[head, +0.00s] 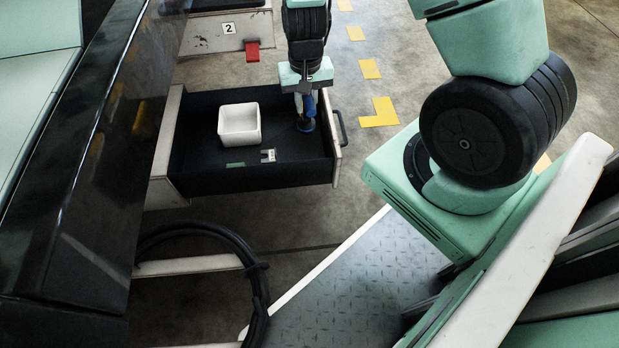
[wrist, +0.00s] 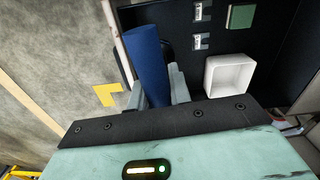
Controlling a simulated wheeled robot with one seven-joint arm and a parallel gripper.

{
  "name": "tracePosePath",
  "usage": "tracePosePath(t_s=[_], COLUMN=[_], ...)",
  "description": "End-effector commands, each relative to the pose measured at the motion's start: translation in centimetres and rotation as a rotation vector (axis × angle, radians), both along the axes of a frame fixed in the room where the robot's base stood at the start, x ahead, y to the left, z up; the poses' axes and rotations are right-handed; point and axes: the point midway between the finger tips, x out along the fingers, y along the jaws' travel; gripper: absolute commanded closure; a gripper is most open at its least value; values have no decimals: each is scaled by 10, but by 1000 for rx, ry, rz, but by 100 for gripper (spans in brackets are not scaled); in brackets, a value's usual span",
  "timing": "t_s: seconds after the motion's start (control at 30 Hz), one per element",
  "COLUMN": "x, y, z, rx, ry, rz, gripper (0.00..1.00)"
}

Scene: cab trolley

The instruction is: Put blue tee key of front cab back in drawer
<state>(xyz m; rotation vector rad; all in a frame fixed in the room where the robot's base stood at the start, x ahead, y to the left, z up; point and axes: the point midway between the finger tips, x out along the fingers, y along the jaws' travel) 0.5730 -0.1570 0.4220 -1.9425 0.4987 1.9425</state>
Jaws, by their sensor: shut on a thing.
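The blue tee key (wrist: 147,62) is between the fingers of my gripper (wrist: 160,90) in the wrist view. In the head view my gripper (head: 304,97) points down over the right end of the open drawer (head: 250,176), shut on the key. I cannot tell whether that end touches the drawer floor.
A white square bin (head: 239,124) stands in the drawer, left of my gripper. A green block (head: 235,164) and small pale labelled pieces (head: 268,155) lie near the front wall. A red piece (head: 252,51) shows behind, below the number 2 plate (head: 228,28). A black hose (head: 240,250) hangs in front.

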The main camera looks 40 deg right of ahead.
Motion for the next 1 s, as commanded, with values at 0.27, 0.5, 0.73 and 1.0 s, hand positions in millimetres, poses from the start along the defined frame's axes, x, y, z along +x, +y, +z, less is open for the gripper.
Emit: tracePosePath(t_s=[0.27,0.5,0.73,1.0], x=[-4,-6,-6,-6], y=[-5,-6,-6,-6], z=[-64,-78,-117,-143], rx=[2,3,4,3], ry=[-3,-2,0,-2], rz=[-74,-95,-97,-95], gripper=[100,100,100,100])
